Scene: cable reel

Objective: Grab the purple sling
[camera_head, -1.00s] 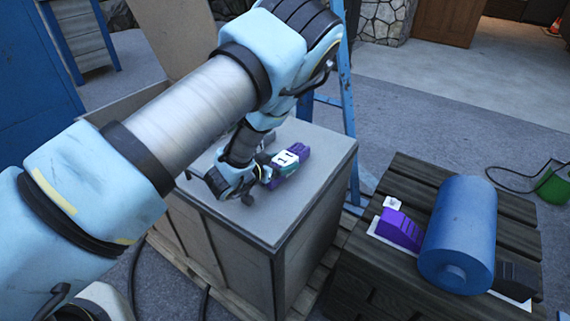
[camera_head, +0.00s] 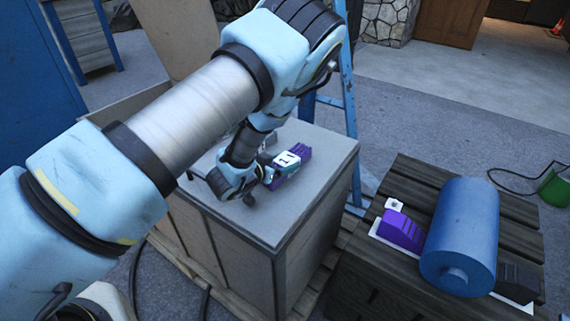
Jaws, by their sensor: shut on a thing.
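A purple sling (camera_head: 300,153) with a white, marked label lies on or just above the top of the grey crate (camera_head: 312,210). My gripper (camera_head: 266,172) is at the sling's left end and is shut on it. The fingers are small and partly hidden by the wrist, so the exact grip does not show. I cannot tell whether the sling touches the crate top. A second purple, wedge-shaped piece (camera_head: 401,230) lies on a white plate beside the blue reel.
A blue cylindrical reel (camera_head: 461,232) rests on a dark slatted wooden crate (camera_head: 380,283) at the right, with a black wedge (camera_head: 515,281) on its other side. A blue ladder (camera_head: 347,110) stands behind the grey crate. A green object (camera_head: 554,187) with a cable is at the far right.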

